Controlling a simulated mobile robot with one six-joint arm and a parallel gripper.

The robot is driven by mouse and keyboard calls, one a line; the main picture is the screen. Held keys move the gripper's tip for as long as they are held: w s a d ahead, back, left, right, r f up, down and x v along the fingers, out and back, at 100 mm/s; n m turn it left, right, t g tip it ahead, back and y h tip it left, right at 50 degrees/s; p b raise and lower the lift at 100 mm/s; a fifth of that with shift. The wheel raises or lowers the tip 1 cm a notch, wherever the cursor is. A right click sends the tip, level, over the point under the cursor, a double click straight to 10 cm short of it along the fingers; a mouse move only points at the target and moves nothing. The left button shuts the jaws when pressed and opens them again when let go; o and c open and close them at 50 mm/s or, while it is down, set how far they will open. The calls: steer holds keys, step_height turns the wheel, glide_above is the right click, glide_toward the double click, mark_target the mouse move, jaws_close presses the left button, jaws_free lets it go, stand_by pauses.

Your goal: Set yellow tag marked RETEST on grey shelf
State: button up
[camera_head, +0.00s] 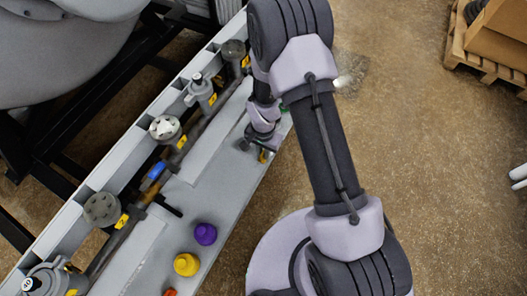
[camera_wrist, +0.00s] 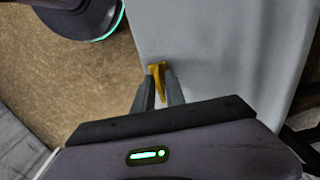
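My gripper (camera_head: 261,148) is over the right edge of the long grey shelf (camera_head: 207,182), toward its far end. In the wrist view my gripper (camera_wrist: 158,78) has its two fingers close together with the yellow tag (camera_wrist: 158,72) between their tips. The tag appears seen nearly edge-on, and no lettering can be read. It also shows as a small yellow patch in the head view (camera_head: 263,156). Behind it in the wrist view is the bare grey shelf (camera_wrist: 225,60). I cannot tell whether the tag touches the shelf.
A purple knob-like piece (camera_head: 205,234) and a yellow one (camera_head: 186,264) stand on the shelf's near part. Several valves with yellow number labels line a pipe (camera_head: 205,122) along its left side. A pallet with boxes (camera_head: 490,45) is at the upper right. The shelf's middle is clear.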

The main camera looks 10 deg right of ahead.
steer(key=shift+o, duration=0.5)
steer(key=shift+r, duration=0.15)
steer(key=s+d+r+n+t+p, duration=0.1)
steer(key=s+r+p, duration=0.15)
steer(key=r, duration=1.45)
steer(key=s+d+r+t+p, duration=0.1)
steer(key=r+t+p, duration=0.15)
steer(key=r, duration=1.55)
steer(key=s+r+n+t+y, duration=0.2)
steer(key=s+r, duration=0.8)
steer(key=s, duration=0.3)
steer(key=shift+s+r, duration=0.2)
steer(key=shift+s, duration=0.15)
